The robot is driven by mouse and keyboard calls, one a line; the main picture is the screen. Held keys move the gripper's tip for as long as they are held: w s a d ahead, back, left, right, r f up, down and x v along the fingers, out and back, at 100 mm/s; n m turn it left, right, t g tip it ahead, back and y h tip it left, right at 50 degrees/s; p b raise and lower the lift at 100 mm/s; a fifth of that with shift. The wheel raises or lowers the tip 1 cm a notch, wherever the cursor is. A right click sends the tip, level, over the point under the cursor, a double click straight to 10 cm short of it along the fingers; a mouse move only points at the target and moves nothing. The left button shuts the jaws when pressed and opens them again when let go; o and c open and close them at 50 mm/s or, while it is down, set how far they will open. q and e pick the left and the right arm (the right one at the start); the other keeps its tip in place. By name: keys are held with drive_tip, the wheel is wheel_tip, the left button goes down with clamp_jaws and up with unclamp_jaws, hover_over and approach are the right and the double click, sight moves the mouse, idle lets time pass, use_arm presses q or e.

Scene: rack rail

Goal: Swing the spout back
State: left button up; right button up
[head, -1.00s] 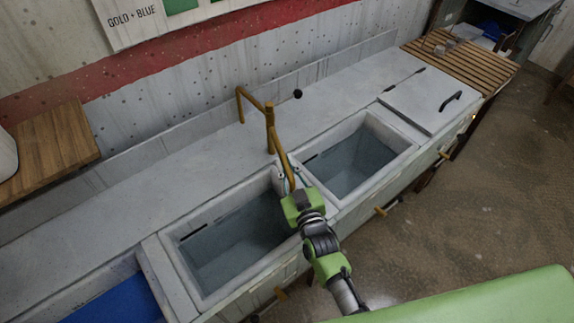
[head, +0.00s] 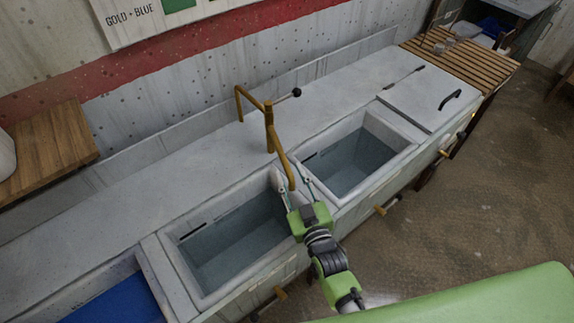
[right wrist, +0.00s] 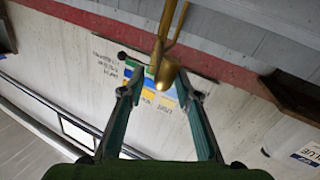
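A gold tap (head: 269,125) stands behind the divider between two grey sink basins. Its spout (head: 285,168) points toward the front, and its end hangs over the divider by the left basin. The spout also shows in the right wrist view (right wrist: 165,72), its end between the fingertips. My right gripper (head: 294,188) is open around the spout's end, one finger on each side. In the right wrist view, a gap shows between the spout and each finger (right wrist: 158,90). I cannot tell if either touches. My left gripper is not in view.
The left basin (head: 180,265) and right basin (head: 405,158) are open and look empty. A lid with a black handle (head: 450,98) and a slatted wooden board (head: 470,65) lie to the right.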

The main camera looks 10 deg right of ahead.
drive_tip(key=s+d, duration=0.1)
drive_tip(key=s, duration=0.6)
drive_tip(key=shift+r, duration=0.1)
drive_tip(key=shift+c, duration=0.3)
